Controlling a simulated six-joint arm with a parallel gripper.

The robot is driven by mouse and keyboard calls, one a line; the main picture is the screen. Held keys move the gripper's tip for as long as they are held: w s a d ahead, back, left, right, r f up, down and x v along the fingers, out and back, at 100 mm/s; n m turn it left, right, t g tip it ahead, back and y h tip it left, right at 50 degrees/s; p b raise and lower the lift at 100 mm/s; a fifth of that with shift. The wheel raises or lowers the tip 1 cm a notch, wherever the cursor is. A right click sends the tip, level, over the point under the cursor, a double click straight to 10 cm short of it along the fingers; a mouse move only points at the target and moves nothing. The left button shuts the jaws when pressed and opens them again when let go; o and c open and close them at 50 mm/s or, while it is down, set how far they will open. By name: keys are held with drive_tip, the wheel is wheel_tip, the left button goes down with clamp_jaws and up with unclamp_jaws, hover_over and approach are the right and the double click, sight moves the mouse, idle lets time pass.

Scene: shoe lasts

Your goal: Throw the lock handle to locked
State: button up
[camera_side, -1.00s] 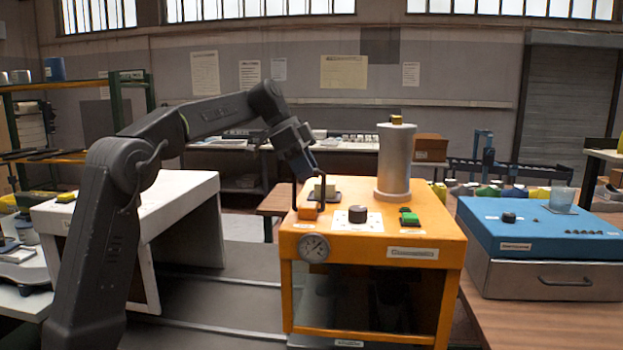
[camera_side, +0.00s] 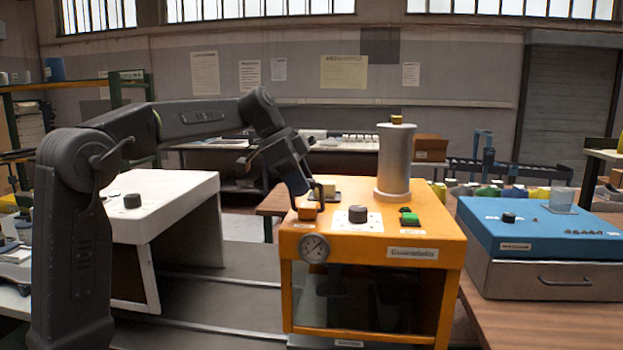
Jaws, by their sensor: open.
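The orange machine (camera_side: 440,232) stands in the middle, with several controls on its top. At its top left is a small orange block (camera_side: 307,211) beside a pale block (camera_side: 329,186) on a dark base; I cannot tell clearly which part is the lock handle. My gripper (camera_side: 312,201) is open and tilted down, its fingers right at the orange block. I cannot tell whether they touch it. My gripper hides part of this corner.
On the machine are a dark knob (camera_side: 358,214) on a white plate, a green switch (camera_side: 408,216) and a tall grey cylinder (camera_side: 394,160). A gauge (camera_side: 314,248) is on its front. A white stand (camera_side: 190,200) is left, a blue case (camera_side: 540,232) right.

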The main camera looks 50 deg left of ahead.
idle(0.7)
drive_tip(key=shift+w+a, duration=0.3)
drive_tip(key=shift+a+r, duration=0.1)
drive_tip(key=v, duration=0.6)
drive_tip(key=shift+r, duration=0.35)
drive_tip(key=shift+s, duration=0.15)
idle(1.6)
